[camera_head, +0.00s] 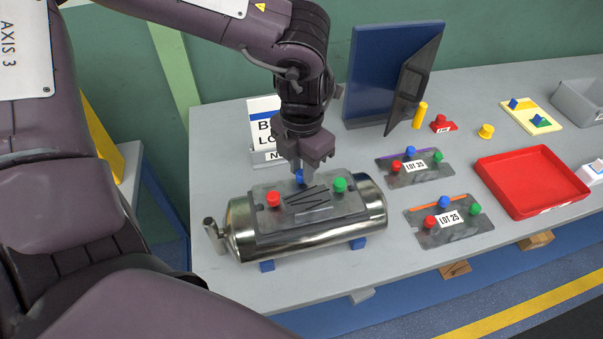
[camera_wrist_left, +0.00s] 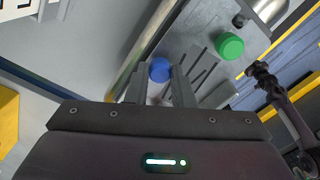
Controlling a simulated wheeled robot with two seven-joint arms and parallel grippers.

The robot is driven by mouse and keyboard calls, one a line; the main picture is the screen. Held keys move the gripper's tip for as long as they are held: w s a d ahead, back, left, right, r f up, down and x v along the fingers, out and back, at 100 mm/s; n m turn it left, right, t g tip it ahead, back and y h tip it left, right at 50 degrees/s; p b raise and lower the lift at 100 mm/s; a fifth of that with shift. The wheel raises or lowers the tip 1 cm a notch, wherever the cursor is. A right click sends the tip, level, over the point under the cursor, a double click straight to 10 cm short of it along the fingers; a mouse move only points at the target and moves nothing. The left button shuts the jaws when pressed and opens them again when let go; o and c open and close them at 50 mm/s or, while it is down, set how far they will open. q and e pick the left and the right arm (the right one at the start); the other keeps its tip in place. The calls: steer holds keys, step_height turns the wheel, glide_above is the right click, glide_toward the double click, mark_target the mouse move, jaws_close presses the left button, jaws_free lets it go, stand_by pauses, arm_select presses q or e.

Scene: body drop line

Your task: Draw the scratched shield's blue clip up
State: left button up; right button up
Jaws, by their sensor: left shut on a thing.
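The scratched shield (camera_head: 316,206) is a grey see-through plate with dark scratch lines, lying over the top of a shiny metal tank. It carries a red clip (camera_head: 273,199), a blue clip (camera_head: 299,177) at its back edge and a green clip (camera_head: 340,185). My left gripper (camera_head: 301,169) comes down from above and is shut on the blue clip. In the left wrist view the blue clip (camera_wrist_left: 160,69) shows at the fingertips, with the green clip (camera_wrist_left: 229,46) apart to the right. My right gripper (camera_wrist_left: 262,70) shows small and dark there; its jaws are unclear.
The tank (camera_head: 373,205) rests on blue supports on the grey table. To its right lie two labelled plates with clips (camera_head: 415,168) (camera_head: 447,237), and a red tray (camera_head: 530,184). A blue panel (camera_head: 380,70) stands behind, near a sign (camera_head: 263,132).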

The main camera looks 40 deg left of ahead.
arm_select(q)
steer(key=shift+r+p, duration=0.35)
steer(key=shift+r, duration=0.5)
stand_by(0.3)
steer(key=o, duration=0.9)
steer(key=shift+o, duration=0.2)
step_height(320, 180, up, 7)
steer(key=p, duration=0.4)
steer(key=shift+f, duration=0.1)
stand_by(0.3)
